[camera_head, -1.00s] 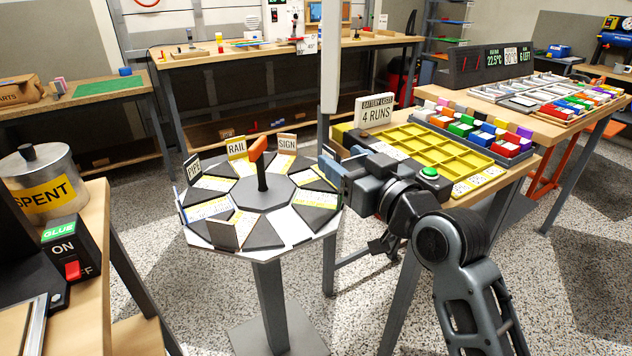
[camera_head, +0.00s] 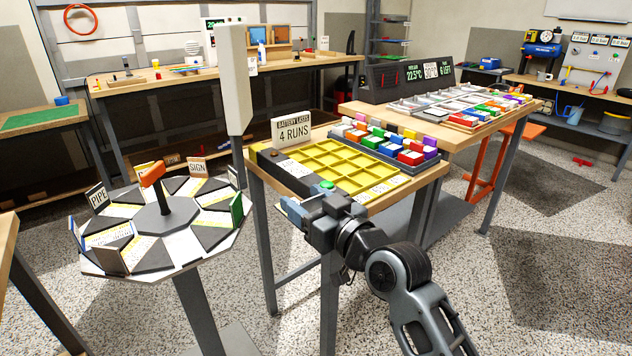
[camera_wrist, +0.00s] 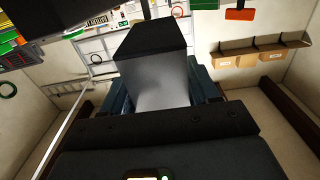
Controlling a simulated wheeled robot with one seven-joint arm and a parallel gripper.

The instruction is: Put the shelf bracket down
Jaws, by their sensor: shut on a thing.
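My gripper (camera_head: 301,208) is at the front of the yellow-tray table, right of the round turntable. It is shut on a grey piece with a dark end, which I take to be the shelf bracket (camera_wrist: 158,78). In the wrist view the piece stands between the blue-grey fingers and fills the middle. In the head view only a pale edge shows left of the gripper, and the rest is hidden. The piece is held in the air, apart from the turntable (camera_head: 188,252).
The turntable has dark and white wedges, upright labels such as PIPE and SIGN, and an orange pointer (camera_head: 152,174). The table (camera_head: 385,200) bears a yellow compartment tray (camera_head: 345,188), a green button (camera_head: 327,185) and coloured blocks. A pale post (camera_head: 232,80) rises behind. Speckled floor is clear at right.

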